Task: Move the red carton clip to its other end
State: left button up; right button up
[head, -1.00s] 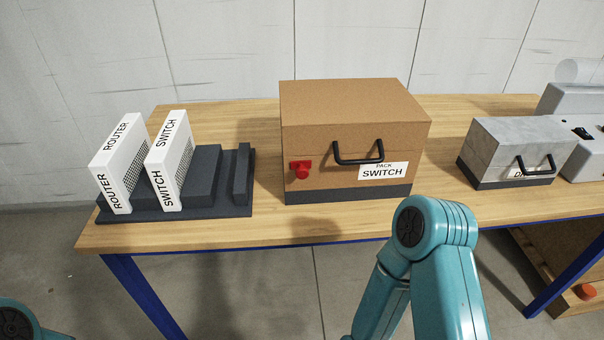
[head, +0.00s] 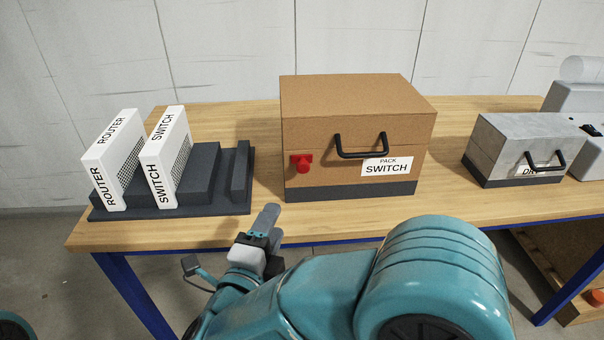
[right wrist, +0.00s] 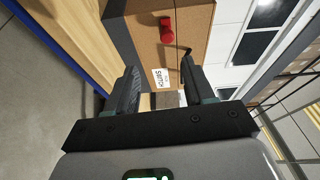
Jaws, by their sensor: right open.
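The red clip (head: 302,163) sits at the left end of the front face of the brown carton (head: 310,125), left of the black handle (head: 361,146) and the SWITCH label. In the right wrist view the red clip (right wrist: 167,30) shows above the jaws, on the carton face. My right gripper (head: 268,222) is in front of the table edge, below and left of the clip and apart from it. In the right wrist view its two fingers (right wrist: 163,90) are spread with nothing between them. My left gripper is out of view.
A dark rack base (head: 245,212) holds two white units, ROUTER (head: 113,160) and SWITCH (head: 166,160), at the left. A grey box (head: 505,145) with a black handle stands at the right. The table front (head: 270,232) before the carton is clear.

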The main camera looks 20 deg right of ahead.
jog(key=r+m, duration=0.1)
jog(key=p, duration=0.3)
send_near(302, 169)
jog(key=shift+h, duration=0.3)
jog(key=x, duration=0.9)
jog(key=shift+w+f, duration=0.15)
grip_shut()
jog(key=d+b, duration=0.2)
jog(key=d, duration=0.1)
jog(key=shift+s+d+f+b, duration=0.15)
jog(key=shift+s+d+b, duration=0.05)
jog(key=shift+s+b, duration=0.2)
jog(key=shift+d, duration=0.2)
